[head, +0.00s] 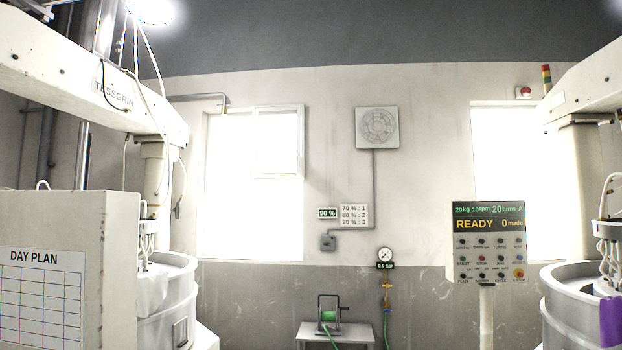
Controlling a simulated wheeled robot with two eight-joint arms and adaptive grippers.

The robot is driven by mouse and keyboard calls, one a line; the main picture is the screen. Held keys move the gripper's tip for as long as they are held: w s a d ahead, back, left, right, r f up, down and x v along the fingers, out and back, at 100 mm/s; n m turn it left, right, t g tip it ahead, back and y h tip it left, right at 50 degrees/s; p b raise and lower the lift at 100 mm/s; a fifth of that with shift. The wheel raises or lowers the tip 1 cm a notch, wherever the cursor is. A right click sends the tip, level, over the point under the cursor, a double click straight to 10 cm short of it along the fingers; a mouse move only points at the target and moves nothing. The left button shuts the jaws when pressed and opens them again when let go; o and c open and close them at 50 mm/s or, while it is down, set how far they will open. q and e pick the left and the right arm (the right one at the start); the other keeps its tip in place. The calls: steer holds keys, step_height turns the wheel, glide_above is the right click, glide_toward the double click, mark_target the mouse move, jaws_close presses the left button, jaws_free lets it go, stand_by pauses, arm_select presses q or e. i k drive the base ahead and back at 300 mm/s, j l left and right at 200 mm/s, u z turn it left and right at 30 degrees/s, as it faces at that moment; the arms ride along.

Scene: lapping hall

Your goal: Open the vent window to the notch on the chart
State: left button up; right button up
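The vent window (279,142) is a small pale-framed pane in the upper right of the bright left window (228,220) on the far wall. I cannot tell whether it stands shut or slightly ajar, and no notches can be made out. The chart (355,216) is a white plate on the wall to the right of that window, reading 70 %: 1, 80 %: 2, 90 %: 3. A small dark display (327,213) beside it reads 90 %. Neither of my grippers is in view.
Lapping machines stand left (165,300) and right (572,310). A cabinet with a DAY PLAN sheet (41,300) fills the lower left. A small table (335,330) with a green hose reel stands below the chart. A control panel (489,243) on a post reads READY.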

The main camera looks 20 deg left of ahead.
mark_target(282, 108)
steer(key=i+u, duration=0.15)
steer(key=i, duration=0.4)
steer(key=i+l+u, duration=0.1)
steer(key=i, duration=0.45)
steer(key=i+l+u, duration=0.15)
steer(key=i, duration=0.4)
steer(key=i+u, duration=0.1)
steer(key=i, duration=0.7)
steer(key=i+u, duration=0.15)
steer(key=i, duration=0.65)
steer(key=i+l+u, duration=0.1)
steer(key=i, duration=0.7)
steer(key=i+j+u, duration=0.1)
steer(key=i+u, duration=0.2)
steer(key=i, duration=0.6)
steer(key=i+l+u, duration=0.1)
steer(key=i+u, duration=0.2)
steer(key=i, duration=0.55)
